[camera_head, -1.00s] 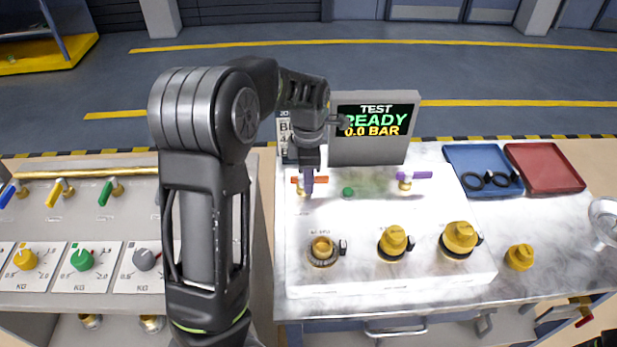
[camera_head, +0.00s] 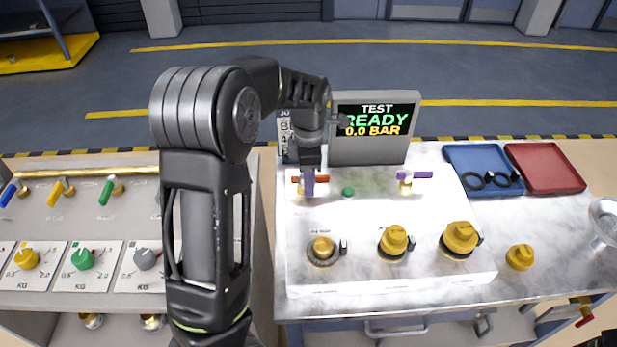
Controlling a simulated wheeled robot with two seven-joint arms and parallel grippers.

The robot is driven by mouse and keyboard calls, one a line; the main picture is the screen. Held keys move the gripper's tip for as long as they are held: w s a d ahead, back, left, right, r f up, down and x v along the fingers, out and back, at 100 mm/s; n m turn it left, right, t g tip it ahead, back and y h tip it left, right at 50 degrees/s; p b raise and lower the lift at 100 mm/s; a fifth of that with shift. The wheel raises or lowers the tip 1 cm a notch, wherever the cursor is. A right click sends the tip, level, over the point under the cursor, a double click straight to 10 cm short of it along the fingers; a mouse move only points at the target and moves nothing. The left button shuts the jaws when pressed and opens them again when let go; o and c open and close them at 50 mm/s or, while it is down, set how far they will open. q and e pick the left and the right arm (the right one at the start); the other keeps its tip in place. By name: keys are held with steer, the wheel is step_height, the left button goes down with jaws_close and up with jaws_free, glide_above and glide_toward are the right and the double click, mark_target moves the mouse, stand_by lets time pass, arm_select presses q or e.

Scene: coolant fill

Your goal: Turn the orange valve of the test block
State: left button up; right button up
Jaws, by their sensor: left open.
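The test block (camera_head: 400,275) is a white stepped box on the marble-look bench top. Its orange valve handle (camera_head: 296,180) shows at the back left of the block, mostly covered by my left gripper. My left gripper (camera_head: 308,188) points down at that valve with its fingers open. From this angle the fingers overlap the handle, and I cannot tell whether they touch it. A purple valve handle (camera_head: 415,175) sits further right, with a green button (camera_head: 348,191) between the two.
A display (camera_head: 376,125) reading "TEST READY 0.0 BAR" stands behind the block. A blue tray (camera_head: 484,170) with black rings and a red tray (camera_head: 545,167) lie at right. A panel with coloured valves and knobs (camera_head: 83,259) is at left.

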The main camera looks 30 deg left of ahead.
arm_select(q)
steer(key=shift+r+b, duration=0.5)
steer(key=shift+r, duration=3.4)
